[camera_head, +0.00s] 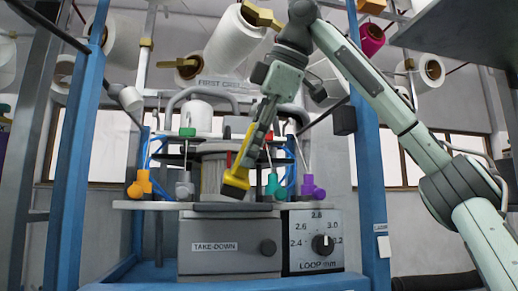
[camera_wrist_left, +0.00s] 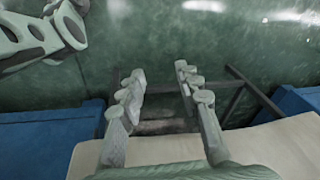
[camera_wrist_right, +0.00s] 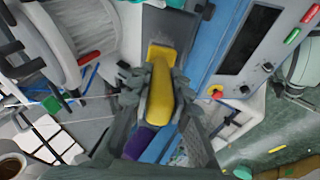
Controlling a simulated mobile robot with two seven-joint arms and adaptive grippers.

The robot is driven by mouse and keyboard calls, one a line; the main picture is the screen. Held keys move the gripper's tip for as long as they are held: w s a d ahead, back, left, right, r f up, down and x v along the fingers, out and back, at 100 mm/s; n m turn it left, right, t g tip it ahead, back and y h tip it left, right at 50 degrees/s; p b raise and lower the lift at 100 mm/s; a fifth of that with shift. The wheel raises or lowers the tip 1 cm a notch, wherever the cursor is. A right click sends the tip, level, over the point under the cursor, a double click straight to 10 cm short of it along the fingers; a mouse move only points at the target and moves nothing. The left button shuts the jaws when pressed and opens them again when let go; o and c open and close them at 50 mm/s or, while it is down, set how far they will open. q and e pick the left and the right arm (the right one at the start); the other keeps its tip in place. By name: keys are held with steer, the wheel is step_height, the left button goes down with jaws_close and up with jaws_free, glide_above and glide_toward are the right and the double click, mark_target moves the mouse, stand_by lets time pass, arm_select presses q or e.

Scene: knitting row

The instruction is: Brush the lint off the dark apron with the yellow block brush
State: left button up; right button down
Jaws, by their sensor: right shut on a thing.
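My right gripper (camera_head: 256,145) reaches down in front of the knitting machine and is shut on the yellow block brush (camera_head: 237,179). The brush hangs tilted in front of the needle cylinder. In the right wrist view the brush (camera_wrist_right: 161,88) lies between the fingers, its far end toward a dark grey surface (camera_wrist_right: 168,32). A dark ledge (camera_head: 232,207) lies below the brush in the head view; I cannot tell whether it is the apron, or whether the brush touches it. No lint can be made out. My left gripper (camera_wrist_left: 160,72) is open and empty above the floor.
Colored knobs, orange (camera_head: 138,186) and purple (camera_head: 310,188), flank the cylinder. The take-down box (camera_head: 220,246) and loop dial panel (camera_head: 318,243) sit below. Blue posts (camera_head: 75,165) stand both sides. A pale board (camera_wrist_left: 270,150) and blue blocks lie near my left gripper.

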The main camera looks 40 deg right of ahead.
steer(key=shift+w+a+r, duration=0.1)
steer(key=shift+w+a, duration=1.4)
steer(key=shift+w, duration=0.05)
steer(key=shift+s+d, duration=0.6)
steer(key=shift+d, duration=0.6)
steer(key=shift+s+d, duration=0.55)
steer(key=shift+d, duration=0.6)
steer(key=shift+s+d, duration=0.6)
steer(key=shift+d, duration=0.6)
steer(key=shift+s+d, duration=0.1)
steer(key=shift+d, duration=0.05)
steer(key=shift+w+a, duration=0.6)
steer(key=shift+a, duration=0.65)
steer(key=shift+w+a, duration=0.65)
steer(key=shift+a, duration=0.6)
steer(key=shift+w+a, duration=0.6)
steer(key=shift+a, duration=0.65)
steer(key=shift+r, duration=2.95)
